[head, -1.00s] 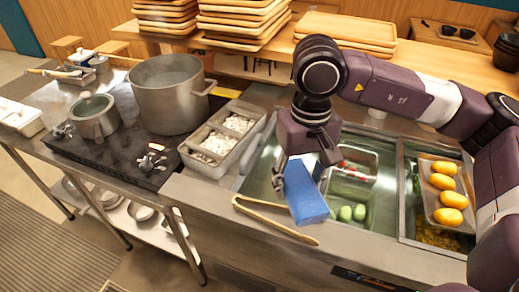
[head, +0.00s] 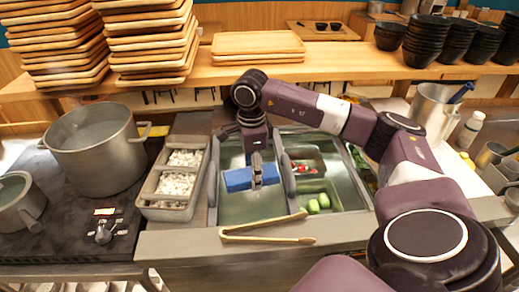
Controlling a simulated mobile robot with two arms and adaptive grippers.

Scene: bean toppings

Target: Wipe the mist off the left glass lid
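The left glass lid (head: 250,206) is a greenish pane over the left well of the counter, with a grey bar along its left edge. I cannot make out clearly whether it has mist on it. My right gripper (head: 258,179) comes down from above over this lid and is shut on a blue cloth or sponge (head: 237,180). Part of the blue thing is hidden behind the fingers. I cannot tell whether it touches the glass. My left gripper is out of view.
Wooden tongs (head: 265,238) lie along the front edge. A white-filled topping tray (head: 207,175) and a large pot (head: 96,150) stand left. Green vegetables (head: 313,206) sit in the well to the right. Stacked wooden trays (head: 150,45) and black bowls (head: 428,40) stand on the shelf behind.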

